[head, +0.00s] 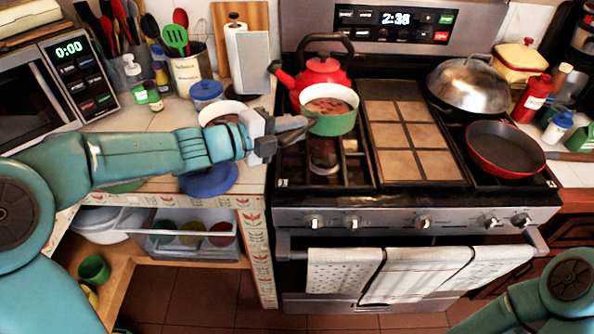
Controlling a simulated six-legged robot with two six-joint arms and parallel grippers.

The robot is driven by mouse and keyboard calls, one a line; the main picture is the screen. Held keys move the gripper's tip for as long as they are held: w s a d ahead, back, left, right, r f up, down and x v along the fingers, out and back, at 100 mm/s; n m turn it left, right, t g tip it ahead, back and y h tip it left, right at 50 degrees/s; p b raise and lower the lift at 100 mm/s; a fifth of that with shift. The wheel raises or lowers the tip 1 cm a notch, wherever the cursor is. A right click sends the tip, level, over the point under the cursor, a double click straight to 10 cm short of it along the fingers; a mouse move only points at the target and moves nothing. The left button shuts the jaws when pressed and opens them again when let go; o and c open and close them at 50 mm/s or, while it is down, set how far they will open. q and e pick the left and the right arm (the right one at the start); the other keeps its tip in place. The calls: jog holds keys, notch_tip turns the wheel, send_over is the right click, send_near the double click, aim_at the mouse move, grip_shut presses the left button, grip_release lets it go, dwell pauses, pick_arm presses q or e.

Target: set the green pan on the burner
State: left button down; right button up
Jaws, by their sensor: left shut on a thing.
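The green pan (334,124) has a green outside and a pale inside with brownish contents. It is at the left of the stove, over the front left burner (322,152). My left gripper (292,130) is shut on the pan's left side, where its handle is mostly hidden by the fingers. The pan looks level and seems to be a little above the grate, but I cannot tell the exact gap. My right arm shows only at the lower right corner, and its gripper is out of view.
A red kettle (318,76) stands right behind the pan. A tiled griddle (408,138) fills the stove's middle. A red frying pan (505,147) and a domed wok (468,85) sit at the right. A white pot (222,110) is on the left counter, partly behind my left arm.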

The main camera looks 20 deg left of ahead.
pick_arm(q)
notch_tip(320, 180, down, 11)
jog(key=shift+r+b, duration=0.2)
jog(key=shift+b, duration=0.35)
jog(key=shift+s, duration=0.15)
jog(key=c, duration=1)
grip_release()
jog(key=shift+d, duration=0.1)
jog(key=b+v, duration=0.1)
jog(key=v, duration=1.1)
